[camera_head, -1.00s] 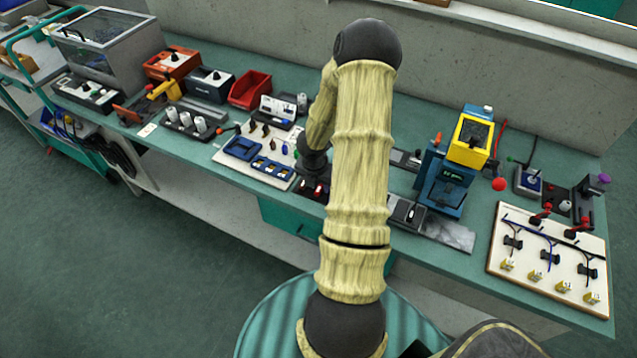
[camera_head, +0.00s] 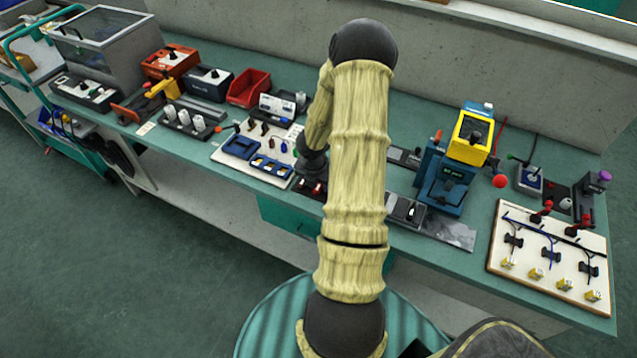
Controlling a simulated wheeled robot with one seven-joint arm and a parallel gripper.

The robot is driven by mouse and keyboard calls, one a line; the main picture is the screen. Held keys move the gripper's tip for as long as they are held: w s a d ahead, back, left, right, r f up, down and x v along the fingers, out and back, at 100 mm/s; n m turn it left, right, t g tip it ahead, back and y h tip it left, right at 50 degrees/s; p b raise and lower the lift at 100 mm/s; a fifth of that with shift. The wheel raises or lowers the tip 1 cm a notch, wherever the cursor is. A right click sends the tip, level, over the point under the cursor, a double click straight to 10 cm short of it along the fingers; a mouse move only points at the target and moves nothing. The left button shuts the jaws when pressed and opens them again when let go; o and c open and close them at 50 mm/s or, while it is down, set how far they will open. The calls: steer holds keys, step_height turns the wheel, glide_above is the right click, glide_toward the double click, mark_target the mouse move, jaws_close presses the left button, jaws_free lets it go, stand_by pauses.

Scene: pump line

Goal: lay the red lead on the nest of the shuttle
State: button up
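My gripper (camera_head: 312,168) is small and dark at the end of my pale yellow arm, over the workbench just right of the white board (camera_head: 225,155). Its fingers cannot be made out, so I cannot tell whether it is open or holds anything. Small red pieces (camera_head: 317,188) show just below it on a dark block. I cannot tell whether one of them is the red lead. A grey slide (camera_head: 404,211) sits on a rail to the right of my arm and may be the shuttle. Its nest is too small to make out, and my arm hides part of the rail.
A blue and yellow press (camera_head: 447,185) with a red ball knob (camera_head: 499,181) stands behind the rail. A pale board with dark clips and leads (camera_head: 520,270) lies at the right. A red bin (camera_head: 249,88) and several devices fill the bench's left side.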

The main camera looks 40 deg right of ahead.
jaws_close()
steer(key=shift+r+p, duration=2.9)
steer(key=shift+r, duration=0.1)
steer(key=shift+w, duration=0.1)
